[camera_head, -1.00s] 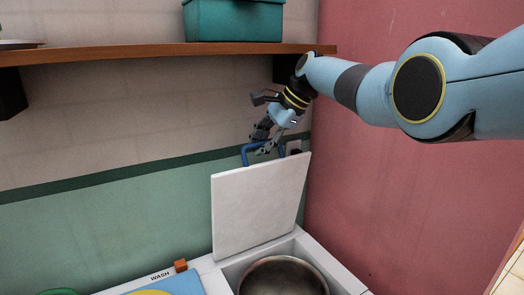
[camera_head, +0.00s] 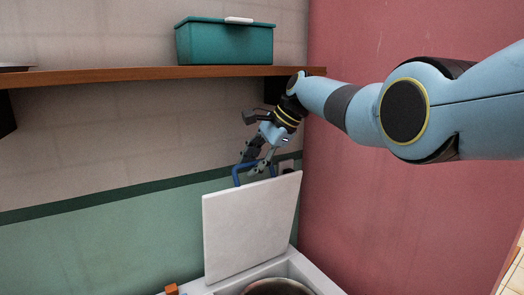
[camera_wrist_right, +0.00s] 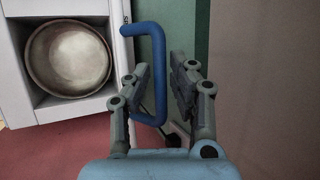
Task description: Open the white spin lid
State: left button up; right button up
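The white spin lid (camera_head: 250,226) stands raised, nearly upright, at the back of the white unit in the head view. Its blue handle (camera_head: 238,173) rises behind its top edge and also shows in the right wrist view (camera_wrist_right: 157,70). My right gripper (camera_head: 262,167) is at the handle, above the lid's top edge. In the wrist view its fingers (camera_wrist_right: 160,75) are spread, with the handle bar showing between them. I cannot tell whether they touch it. My left gripper is not in view.
A round metal tub (camera_wrist_right: 68,60) sits in the open compartment below the lid. A wooden shelf (camera_head: 130,76) with a teal box (camera_head: 226,43) runs above my right gripper. A red wall (camera_head: 370,205) is close on the right. An orange block (camera_head: 171,289) is at the lower edge.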

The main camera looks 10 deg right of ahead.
jog(key=v, duration=1.1)
jog(key=shift+d+r, duration=0.25)
jog(key=shift+d, duration=0.05)
jog(key=shift+s, duration=0.15)
